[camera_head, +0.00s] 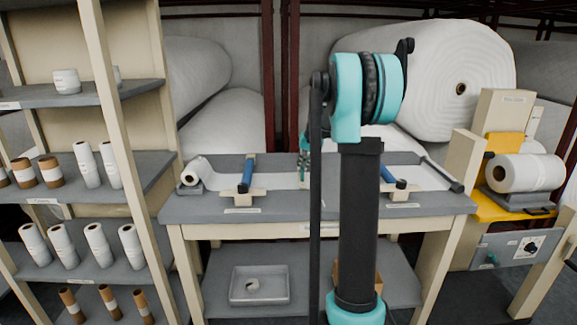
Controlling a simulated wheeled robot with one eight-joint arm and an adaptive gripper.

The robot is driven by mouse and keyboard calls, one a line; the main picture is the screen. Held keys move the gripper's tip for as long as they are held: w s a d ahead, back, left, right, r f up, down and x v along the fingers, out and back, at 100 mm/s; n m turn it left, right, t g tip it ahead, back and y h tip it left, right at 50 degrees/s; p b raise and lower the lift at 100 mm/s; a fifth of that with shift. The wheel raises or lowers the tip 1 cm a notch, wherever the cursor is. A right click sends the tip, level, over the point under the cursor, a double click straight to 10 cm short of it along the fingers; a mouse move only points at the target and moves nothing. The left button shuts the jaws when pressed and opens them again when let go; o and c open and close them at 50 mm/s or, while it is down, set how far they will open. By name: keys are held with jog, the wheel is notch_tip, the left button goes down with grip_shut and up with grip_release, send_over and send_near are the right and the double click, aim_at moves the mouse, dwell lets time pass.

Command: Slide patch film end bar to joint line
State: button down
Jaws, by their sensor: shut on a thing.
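The work table (320,211) stands in front of me. A white film roll (196,171) sits at its left end. A pale film strip (272,180) runs from the roll rightward under a blue bar (247,172) to my gripper. My gripper (304,172) is low over the middle of the table, just left of my arm column, and is small in view. It is shut on the film's end bar, which is too small and covered to make out. The joint line cannot be made out; my arm hides part of the table's middle.
A second blue bar (392,178) and a dark slanted bar (441,174) lie on the table's right half. A shelf rack with small rolls (88,165) stands left. A yellow machine with a roll (525,173) stands right. Large wadding rolls (440,75) fill the back.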

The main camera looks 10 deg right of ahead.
jog(key=shift+s+d, duration=0.2)
jog(key=shift+d, duration=0.95)
jog(key=c, duration=1.6)
grip_release()
jog(key=shift+d, duration=0.15)
jog(key=shift+o, duration=0.2)
jog(key=v, duration=1.2)
jog(key=s+a+f, duration=0.4)
jog(key=s+f, duration=0.4)
jog(key=s, duration=0.4)
jog(key=s+a+f+n+h, duration=0.1)
jog(key=s+a+f, duration=0.4)
jog(key=s+f, duration=0.4)
jog(key=s+a+f+n, duration=0.1)
jog(key=s+a+f, duration=0.3)
jog(key=s+f, duration=0.5)
jog(key=s, duration=0.6)
jog(key=shift+s+a+g, duration=0.15)
jog(key=shift+a+g, duration=0.05)
jog(key=shift+g, duration=0.1)
